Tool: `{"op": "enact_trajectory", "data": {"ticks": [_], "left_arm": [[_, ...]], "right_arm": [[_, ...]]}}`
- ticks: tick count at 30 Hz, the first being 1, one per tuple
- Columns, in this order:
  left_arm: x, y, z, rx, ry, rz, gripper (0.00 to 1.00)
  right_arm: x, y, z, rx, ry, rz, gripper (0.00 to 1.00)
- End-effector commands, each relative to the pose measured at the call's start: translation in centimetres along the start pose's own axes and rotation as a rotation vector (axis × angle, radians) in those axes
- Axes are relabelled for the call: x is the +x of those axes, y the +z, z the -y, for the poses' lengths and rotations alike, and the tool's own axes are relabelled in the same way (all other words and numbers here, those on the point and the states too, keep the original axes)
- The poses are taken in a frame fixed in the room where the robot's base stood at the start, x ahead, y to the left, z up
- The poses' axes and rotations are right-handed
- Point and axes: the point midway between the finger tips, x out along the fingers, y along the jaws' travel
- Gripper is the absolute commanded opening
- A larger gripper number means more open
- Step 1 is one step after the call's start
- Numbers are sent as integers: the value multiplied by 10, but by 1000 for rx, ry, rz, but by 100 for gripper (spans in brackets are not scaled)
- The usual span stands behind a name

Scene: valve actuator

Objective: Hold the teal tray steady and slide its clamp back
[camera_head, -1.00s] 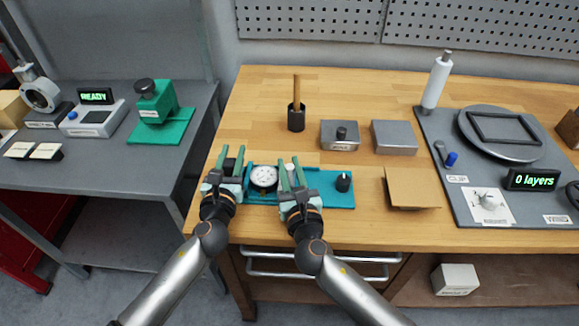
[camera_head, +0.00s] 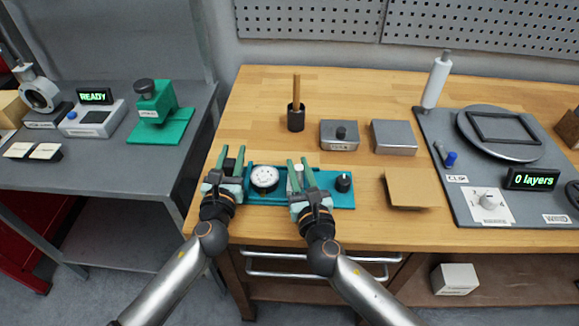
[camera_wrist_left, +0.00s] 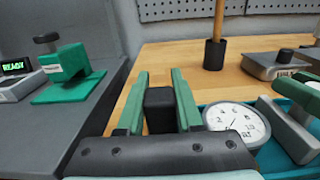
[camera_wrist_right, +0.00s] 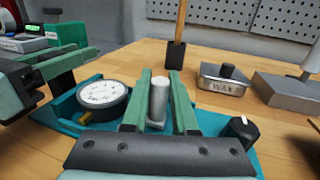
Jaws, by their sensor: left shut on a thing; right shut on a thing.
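The teal tray (camera_head: 325,199) lies on the wooden bench near its front edge. It carries a round white dial (camera_head: 264,178) and a black knob (camera_head: 343,182). My left gripper (camera_head: 232,165) is shut on a black block (camera_wrist_left: 160,108) at the tray's left end. My right gripper (camera_head: 300,168) is shut on a light grey upright post (camera_wrist_right: 158,98), which seems to be the clamp's handle, between the dial and the knob.
Behind the tray are a black cup with a wooden stick (camera_head: 296,117), a WAX tin (camera_head: 340,136) and a grey block (camera_head: 394,138). A brown board (camera_head: 408,190) lies right of the tray. A grey station (camera_head: 450,205) fills the bench's right side.

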Motion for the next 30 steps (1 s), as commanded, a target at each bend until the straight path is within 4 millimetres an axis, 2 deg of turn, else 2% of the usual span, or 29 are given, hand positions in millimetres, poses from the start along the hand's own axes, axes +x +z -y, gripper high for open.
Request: {"op": "enact_trajectory", "data": {"ticks": [1,6,15,16,18,23,30], "left_arm": [[-1,-4,-2,0,5,-9,0],[0,-4,-2,0,7,-9,0],[0,-4,-3,0,8,-8,0],[0,-4,-3,0,8,-8,0],[0,-4,-3,0,8,-8,0],[0,-4,-3,1,9,-8,0],[0,-4,-4,1,9,-8,0]], "right_arm": [[-2,-1,13,-6,-8,-1,0],[-7,-1,30,-4,-10,-1,0],[-7,-1,32,-3,-12,-1,0],[-7,-1,32,-3,-12,-1,30],[-7,0,31,-3,-12,-1,37],[-7,0,30,-2,-9,-1,55],[-7,0,29,-2,-7,0,56]]}}
